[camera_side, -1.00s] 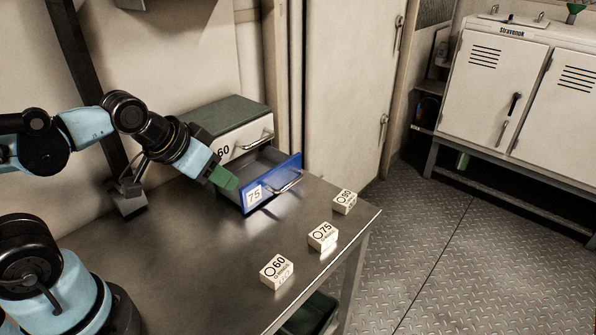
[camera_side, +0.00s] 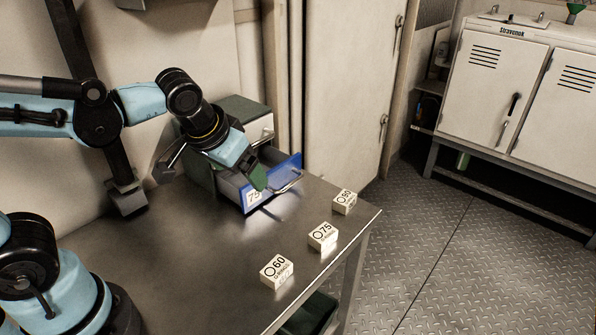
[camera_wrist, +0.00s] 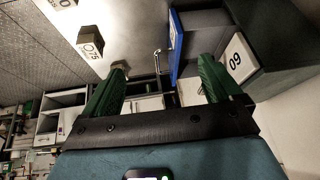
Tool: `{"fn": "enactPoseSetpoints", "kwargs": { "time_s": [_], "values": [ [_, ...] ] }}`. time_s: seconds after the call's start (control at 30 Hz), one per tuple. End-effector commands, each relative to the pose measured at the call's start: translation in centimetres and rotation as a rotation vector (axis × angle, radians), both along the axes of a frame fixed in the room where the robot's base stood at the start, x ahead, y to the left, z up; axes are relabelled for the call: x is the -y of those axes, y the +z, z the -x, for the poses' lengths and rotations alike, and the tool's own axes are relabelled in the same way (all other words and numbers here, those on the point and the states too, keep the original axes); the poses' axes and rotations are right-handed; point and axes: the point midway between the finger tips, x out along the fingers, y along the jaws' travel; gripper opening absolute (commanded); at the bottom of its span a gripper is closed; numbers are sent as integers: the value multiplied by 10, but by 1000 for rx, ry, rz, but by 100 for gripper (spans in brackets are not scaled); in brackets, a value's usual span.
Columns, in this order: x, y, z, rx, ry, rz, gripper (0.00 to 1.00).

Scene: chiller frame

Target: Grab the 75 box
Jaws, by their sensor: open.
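The 75 box (camera_side: 322,237) is a small white block on the metal table, in the middle of a row of three. It also shows in the wrist view (camera_wrist: 90,42), upper left, outside the fingers. My gripper (camera_side: 258,178) has green fingers and appears in front of the open drawer in the side view, up and left of the 75 box and apart from it. In the wrist view my gripper (camera_wrist: 162,66) has its fingers spread with no box between them.
The 60 box (camera_side: 276,271) and a third numbered box (camera_side: 344,201) flank the 75 box. The open drawer's blue front (camera_wrist: 176,45) juts from the cabinet (camera_side: 243,110), with a handle sticking out. The table (camera_side: 190,270) is clear left of the boxes; its right edge is close to them.

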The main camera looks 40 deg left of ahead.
Motion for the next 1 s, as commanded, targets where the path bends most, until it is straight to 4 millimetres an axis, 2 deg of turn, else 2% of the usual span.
{"fn": "enactPoseSetpoints", "kwargs": {
  "time_s": [0.03,0.3,0.6,0.8,1.0],
  "values": [
    [6,0,-9,-18,23,-20,92],
    [35,-11,-48,-50,216,-150,92],
    [86,-37,-80,65,463,-296,92],
    [127,-62,-87,227,632,-364,92],
    [166,-91,-77,435,786,-388,92]
  ]
}}
